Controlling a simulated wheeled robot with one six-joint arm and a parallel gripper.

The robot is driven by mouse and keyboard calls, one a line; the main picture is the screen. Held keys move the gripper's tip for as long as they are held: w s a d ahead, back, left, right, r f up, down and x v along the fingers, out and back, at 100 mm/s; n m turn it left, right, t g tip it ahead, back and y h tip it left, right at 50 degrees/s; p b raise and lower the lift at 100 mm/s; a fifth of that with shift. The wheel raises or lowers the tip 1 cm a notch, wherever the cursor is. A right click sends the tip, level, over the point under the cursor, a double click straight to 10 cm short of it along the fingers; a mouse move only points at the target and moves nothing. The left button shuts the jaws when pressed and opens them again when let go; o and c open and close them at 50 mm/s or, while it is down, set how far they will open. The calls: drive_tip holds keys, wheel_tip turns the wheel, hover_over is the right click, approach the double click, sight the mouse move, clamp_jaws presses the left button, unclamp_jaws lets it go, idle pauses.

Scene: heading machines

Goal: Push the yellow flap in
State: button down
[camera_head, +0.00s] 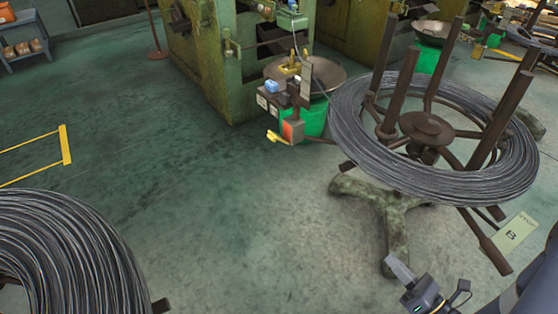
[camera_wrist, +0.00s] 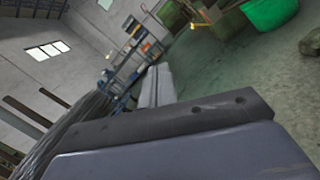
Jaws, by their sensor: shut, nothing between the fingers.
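A small yellow flap (camera_head: 273,137) sticks out to the left from the low end of a dark box unit with an orange-red face (camera_head: 291,130), in front of the green machine. A small yellow spot, which looks like the same flap (camera_wrist: 193,26), shows near the top of the wrist view. My gripper (camera_head: 397,268) is at the lower right of the head view, shut and empty, well apart from the flap. Its pale fingers (camera_wrist: 155,86) also show in the wrist view, where the grey wrist body fills the bottom.
A wire coil on a brown spool stand (camera_head: 428,125) stands between my gripper and the machine's right side. Another wire coil (camera_head: 65,245) is at lower left. A green bin (camera_head: 316,120) stands behind the box unit. The floor in the middle is clear.

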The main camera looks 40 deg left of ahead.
drive_tip(key=w+d+f+m+t+h+b, duration=0.2)
drive_tip(key=d+f+m+t, duration=0.1)
drive_tip(key=f, duration=0.4)
drive_tip(key=w+d+f+m+t+h+b, duration=0.2)
drive_tip(key=f+m+t, duration=0.3)
drive_tip(key=f, duration=0.3)
drive_tip(key=shift+d+m+h+b, duration=0.4)
drive_tip(key=shift+d+h+b, duration=0.05)
drive_tip(key=shift+d+h, duration=0.15)
drive_tip(key=shift+w+a, duration=0.1)
drive_tip(key=shift+a, duration=0.05)
